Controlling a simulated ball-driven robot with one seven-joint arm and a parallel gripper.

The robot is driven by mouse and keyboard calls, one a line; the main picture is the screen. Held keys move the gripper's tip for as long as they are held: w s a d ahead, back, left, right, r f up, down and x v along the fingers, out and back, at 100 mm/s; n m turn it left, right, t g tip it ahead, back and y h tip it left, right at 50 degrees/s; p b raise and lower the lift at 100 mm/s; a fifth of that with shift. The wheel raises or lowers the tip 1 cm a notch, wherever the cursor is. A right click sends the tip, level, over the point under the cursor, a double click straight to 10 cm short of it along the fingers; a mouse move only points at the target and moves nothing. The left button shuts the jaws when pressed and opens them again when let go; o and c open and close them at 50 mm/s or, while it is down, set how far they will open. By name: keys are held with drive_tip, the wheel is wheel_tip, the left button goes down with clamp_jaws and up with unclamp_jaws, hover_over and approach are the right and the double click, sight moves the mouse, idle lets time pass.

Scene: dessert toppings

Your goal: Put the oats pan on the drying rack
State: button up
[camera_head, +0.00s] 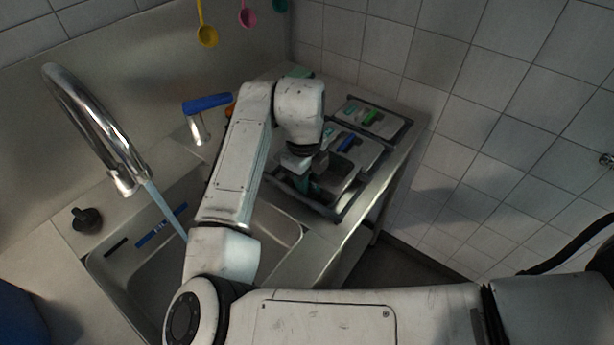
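On the counter right of the sink are several shallow grey metal pans in dark frames. The back one (385,122) has a green piece on it. The middle one (368,152) has a blue piece. The near one (345,172) lies partly under my wrist. I cannot read any label, so I cannot tell which is the oats pan. I cannot tell the drying rack apart from the dark frames. My gripper (312,184) points down at the near pan, beside a dark teal piece. My arm hides part of it, and its fingers are too small and dark to read.
The sink (150,275) at left holds a blue tool (160,226), and water runs from the curved faucet (95,125). Spoons, one yellow (207,35), hang above. A tiled wall (480,120) bounds the counter's right side.

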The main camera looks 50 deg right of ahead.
drive_tip(key=shift+a, duration=0.15)
wheel_tip(320, 180, up, 11)
drive_tip(key=shift+a+b, duration=0.2)
drive_tip(key=shift+b, duration=0.2)
drive_tip(key=shift+f, duration=0.15)
